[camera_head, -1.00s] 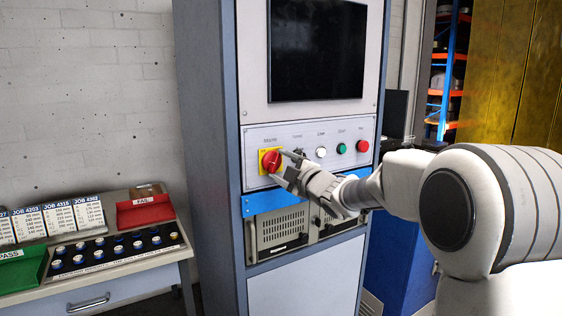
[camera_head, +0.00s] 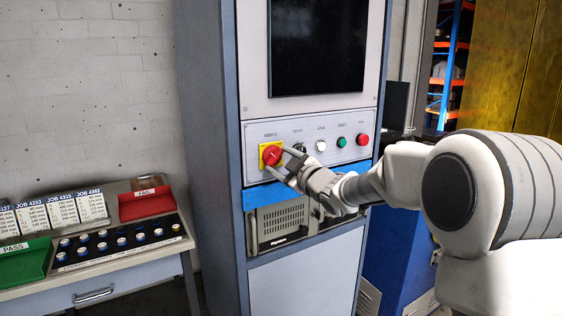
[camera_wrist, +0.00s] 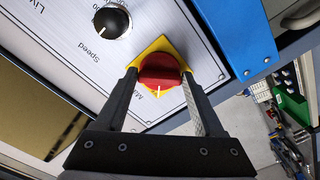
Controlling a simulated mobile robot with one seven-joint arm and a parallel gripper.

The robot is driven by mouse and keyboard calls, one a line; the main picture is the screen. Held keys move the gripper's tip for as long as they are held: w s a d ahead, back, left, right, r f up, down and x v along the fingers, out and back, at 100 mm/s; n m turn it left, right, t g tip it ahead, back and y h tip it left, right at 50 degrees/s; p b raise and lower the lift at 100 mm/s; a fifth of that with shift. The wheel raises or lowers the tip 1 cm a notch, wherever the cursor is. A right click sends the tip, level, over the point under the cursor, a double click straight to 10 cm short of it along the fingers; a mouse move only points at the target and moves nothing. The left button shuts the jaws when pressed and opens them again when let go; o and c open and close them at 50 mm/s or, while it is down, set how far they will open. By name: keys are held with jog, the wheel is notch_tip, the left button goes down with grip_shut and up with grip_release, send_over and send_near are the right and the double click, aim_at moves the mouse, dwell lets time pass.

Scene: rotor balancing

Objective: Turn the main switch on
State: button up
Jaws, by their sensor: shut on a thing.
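The main switch (camera_head: 271,154) is a red rotary knob on a yellow plate, at the left end of the cabinet's control panel. In the wrist view the red knob (camera_wrist: 160,70) shows a white pointer mark toward the bottom of the picture. My gripper (camera_head: 277,160) is at the knob, with one finger on each side of it. In the wrist view my gripper (camera_wrist: 160,76) is shut on the knob. Part of the yellow plate is hidden behind the fingers.
A black speed knob (camera_wrist: 112,21) is beside the switch. White (camera_head: 321,146), green (camera_head: 342,142) and red (camera_head: 362,139) buttons sit further right. A dark screen (camera_head: 318,48) is above. A bench with a green PASS tray (camera_head: 28,262) and red FAIL tray (camera_head: 145,204) stands left.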

jog(key=o, duration=1.4)
jog(key=shift+s+d, duration=0.1)
jog(key=v, duration=1.7)
jog(key=shift+s+d, duration=0.1)
